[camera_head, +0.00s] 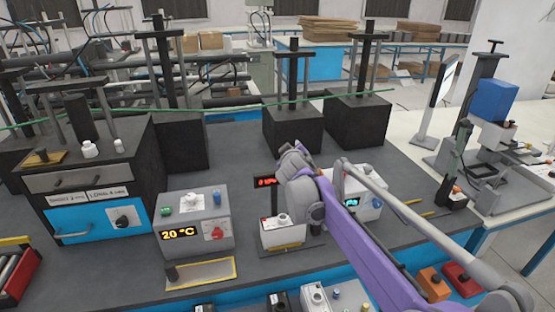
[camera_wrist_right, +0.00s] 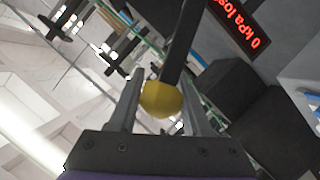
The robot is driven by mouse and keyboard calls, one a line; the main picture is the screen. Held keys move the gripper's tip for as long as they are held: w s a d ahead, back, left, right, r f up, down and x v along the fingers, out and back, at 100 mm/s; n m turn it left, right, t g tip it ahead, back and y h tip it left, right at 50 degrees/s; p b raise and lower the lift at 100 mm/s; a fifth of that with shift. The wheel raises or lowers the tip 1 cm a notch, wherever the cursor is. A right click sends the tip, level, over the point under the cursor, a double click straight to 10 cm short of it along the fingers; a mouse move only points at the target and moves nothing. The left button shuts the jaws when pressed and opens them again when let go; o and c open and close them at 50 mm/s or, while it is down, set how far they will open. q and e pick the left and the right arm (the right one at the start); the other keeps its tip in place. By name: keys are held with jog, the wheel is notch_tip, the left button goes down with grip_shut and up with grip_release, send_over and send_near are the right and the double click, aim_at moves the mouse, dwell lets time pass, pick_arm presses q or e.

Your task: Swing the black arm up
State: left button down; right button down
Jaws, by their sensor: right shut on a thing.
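The black arm (camera_wrist_right: 185,40) shows in the right wrist view as a dark bar with a yellow ball knob (camera_wrist_right: 161,99) at its near end. My right gripper (camera_wrist_right: 165,100) is shut on the yellow knob, with one finger on each side of it. In the head view my right gripper (camera_head: 290,152) is over the middle of the bench, at the end of my purple arm. There the black arm and its knob are hidden or too small to make out. My left gripper is in neither view.
A red-lit display (camera_head: 266,182) stands beside my gripper; the wrist view shows it reading in kPa (camera_wrist_right: 243,25). A grey box marked 20 °C (camera_head: 195,222) and a blue-drawer cabinet (camera_head: 95,218) are to the left. Black blocks with posts (camera_head: 292,128) stand behind.

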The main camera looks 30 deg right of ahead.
jog(key=shift+s+d+r, duration=0.1)
jog(key=shift+s+d, duration=0.15)
jog(key=shift+d, duration=0.4)
jog(key=shift+s+d+r, duration=0.1)
jog(key=shift+s+d, duration=0.15)
jog(key=shift+d, duration=0.4)
jog(key=shift+c, duration=2)
grip_release()
jog(key=shift+d, duration=0.15)
jog(key=shift+a+r, duration=0.15)
jog(key=shift+a, duration=0.05)
jog(key=v, duration=1)
jog(key=shift+s+a, duration=0.2)
jog(key=shift+s, duration=0.05)
